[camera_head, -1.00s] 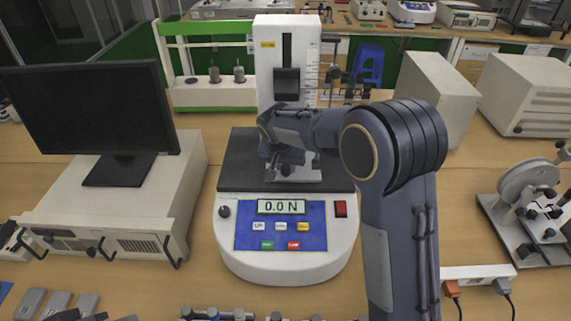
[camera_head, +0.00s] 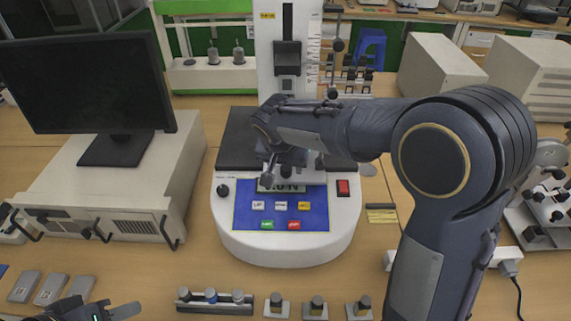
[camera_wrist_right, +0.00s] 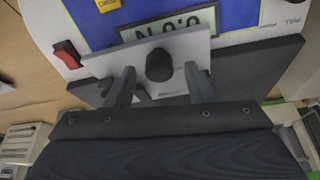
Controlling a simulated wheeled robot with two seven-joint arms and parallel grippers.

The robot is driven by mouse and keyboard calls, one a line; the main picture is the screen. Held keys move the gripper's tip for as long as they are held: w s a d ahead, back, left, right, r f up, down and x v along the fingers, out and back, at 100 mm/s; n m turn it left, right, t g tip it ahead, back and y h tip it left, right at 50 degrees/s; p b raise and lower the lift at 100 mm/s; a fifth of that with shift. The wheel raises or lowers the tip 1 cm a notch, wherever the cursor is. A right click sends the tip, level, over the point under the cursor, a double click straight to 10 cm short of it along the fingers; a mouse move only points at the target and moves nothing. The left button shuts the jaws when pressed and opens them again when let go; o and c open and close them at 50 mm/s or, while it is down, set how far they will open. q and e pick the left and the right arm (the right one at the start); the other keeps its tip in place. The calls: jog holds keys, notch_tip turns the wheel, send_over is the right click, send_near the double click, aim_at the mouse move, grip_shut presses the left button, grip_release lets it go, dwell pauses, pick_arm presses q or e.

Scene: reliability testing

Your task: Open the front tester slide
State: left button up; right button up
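The force tester (camera_head: 285,247) stands in the middle of the table, its display partly covered in the head view. Its front slide, a light grey plate with a black knob (camera_head: 287,172), lies on the dark base. In the right wrist view the slide (camera_wrist_right: 205,55) overlaps the display edge, and its knob (camera_wrist_right: 159,66) lies between the fingers. My right gripper (camera_wrist_right: 160,76) is open, with a visible gap on each side of the knob. In the head view my right gripper (camera_head: 280,176) is partly hidden by its own arm. My left gripper (camera_head: 112,313) shows only partly at the bottom left.
A monitor (camera_head: 85,80) stands on a grey case (camera_head: 60,195) at left. Several small weights and fixtures (camera_head: 316,306) line the front edge. A red switch (camera_head: 343,188) sits on the tester's right. Other grey boxes (camera_head: 530,75) stand at back right.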

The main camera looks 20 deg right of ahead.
jog(key=v, duration=0.7)
jog(key=shift+s+r, duration=0.15)
jog(key=shift+r, duration=0.2)
jog(key=shift+a, duration=0.1)
jog(key=s+d+f+n+y, duration=0.15)
jog(key=s+d+y, duration=0.25)
jog(key=s+d, duration=0.55)
jog(key=s+a+f+n+y, duration=0.1)
jog(key=s+f, duration=0.1)
jog(key=s, duration=0.5)
jog(key=s+a+f+n+t, duration=0.1)
jog(key=s+f, duration=0.1)
jog(key=s, duration=0.6)
jog(key=shift+f+t+y, duration=0.2)
jog(key=shift+t+y, duration=0.1)
jog(key=shift+y, duration=0.1)
jog(key=shift+s, duration=0.1)
